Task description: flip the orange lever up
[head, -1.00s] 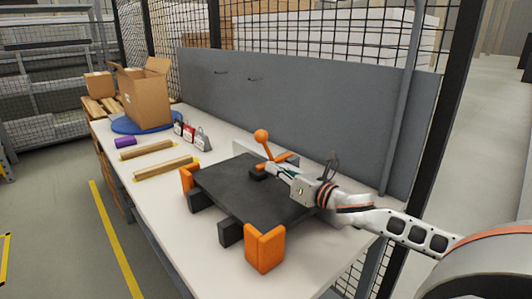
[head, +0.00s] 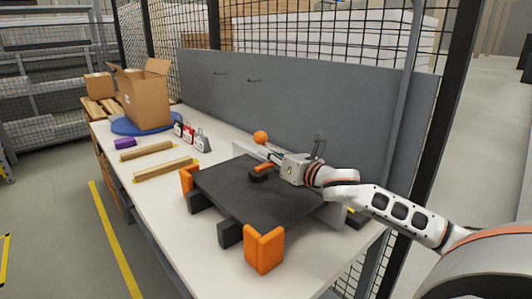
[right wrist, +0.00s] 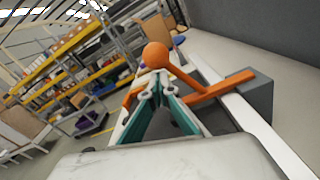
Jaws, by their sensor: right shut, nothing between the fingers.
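The orange lever has a round ball knob (head: 261,137), which shows just past my right gripper's tip in the head view. In the right wrist view the knob (right wrist: 156,55) tops a slanted orange rod. The rod runs down right to an orange bar (right wrist: 225,87) on a grey block (right wrist: 255,98). In the head view my gripper hides most of the rod, and the bar's near end (head: 264,168) shows over a black pad. My right gripper (head: 272,152) is shut and empty, its tips close to the rod below the knob; contact is unclear. My left gripper is out of view.
A dark board (head: 245,195) with orange corner blocks (head: 264,249) lies below the gripper on the white table (head: 165,205). A grey panel (head: 310,110) stands behind. Wooden strips, small padlock-like items and a cardboard box (head: 147,95) are to the left.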

